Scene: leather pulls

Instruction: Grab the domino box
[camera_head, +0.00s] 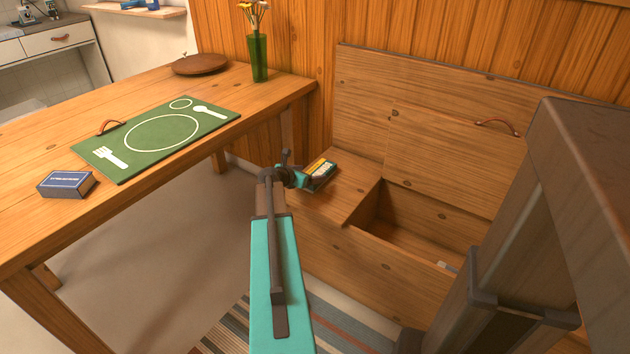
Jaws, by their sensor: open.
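A small flat box (322,170) with a yellow and pale top and dark sides sits on the wooden bench seat, left of the open compartment. It could be the domino box, but its markings are too small to read. My gripper (303,180) is at the box's left side, with the arm reaching forward over the floor. The gripper is open, and its fingertips are partly hidden. I cannot tell whether they touch the box. A dark blue box (66,184) with pale lettering lies on the table at the left; the lettering is unreadable.
The bench compartment (408,226) is open, its lid (447,158) with a leather pull raised against the backrest.

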